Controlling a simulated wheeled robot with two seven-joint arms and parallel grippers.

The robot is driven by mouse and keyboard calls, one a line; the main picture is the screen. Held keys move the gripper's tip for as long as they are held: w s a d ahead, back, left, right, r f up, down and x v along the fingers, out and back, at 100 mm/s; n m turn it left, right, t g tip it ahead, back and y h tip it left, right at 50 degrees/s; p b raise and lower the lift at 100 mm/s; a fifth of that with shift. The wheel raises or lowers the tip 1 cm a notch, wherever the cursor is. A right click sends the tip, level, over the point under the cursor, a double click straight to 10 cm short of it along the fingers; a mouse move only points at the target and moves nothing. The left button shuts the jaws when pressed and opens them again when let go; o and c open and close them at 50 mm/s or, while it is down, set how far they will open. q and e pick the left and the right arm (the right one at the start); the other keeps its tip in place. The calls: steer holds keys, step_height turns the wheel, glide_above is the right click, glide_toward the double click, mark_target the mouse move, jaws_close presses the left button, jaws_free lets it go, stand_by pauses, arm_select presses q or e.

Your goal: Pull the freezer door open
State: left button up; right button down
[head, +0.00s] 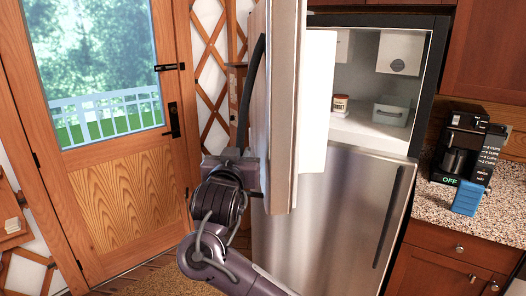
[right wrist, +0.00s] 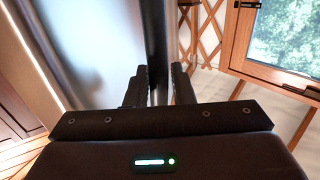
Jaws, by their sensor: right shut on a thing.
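The freezer door (head: 277,110) is the upper steel door of the fridge and stands swung wide open toward me, nearly edge-on in the head view. Its dark curved handle (head: 249,90) is on its left face. My right gripper (head: 236,158) is at the lower end of this handle. In the right wrist view the fingers (right wrist: 159,85) are shut around the dark handle bar (right wrist: 155,40), beside the steel door face (right wrist: 80,50). The freezer compartment (head: 362,70) is open to view, with a jar (head: 340,104) and a bin (head: 390,111) inside. My left gripper is not in view.
The lower fridge door (head: 335,215) is shut. A counter (head: 450,192) at right holds a coffee maker (head: 466,145) and a blue object (head: 467,198). A wooden door with a window (head: 120,205) stands at left, with some floor between it and the fridge.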

steer(key=shift+w+a, duration=0.1)
steer(key=shift+a, duration=0.9)
steer(key=c, duration=1.3)
jaws_free()
steer(key=s+a+p, duration=0.1)
steer(key=s+p, duration=0.3)
steer(key=s, duration=0.3)
steer(key=shift+s, duration=0.3)
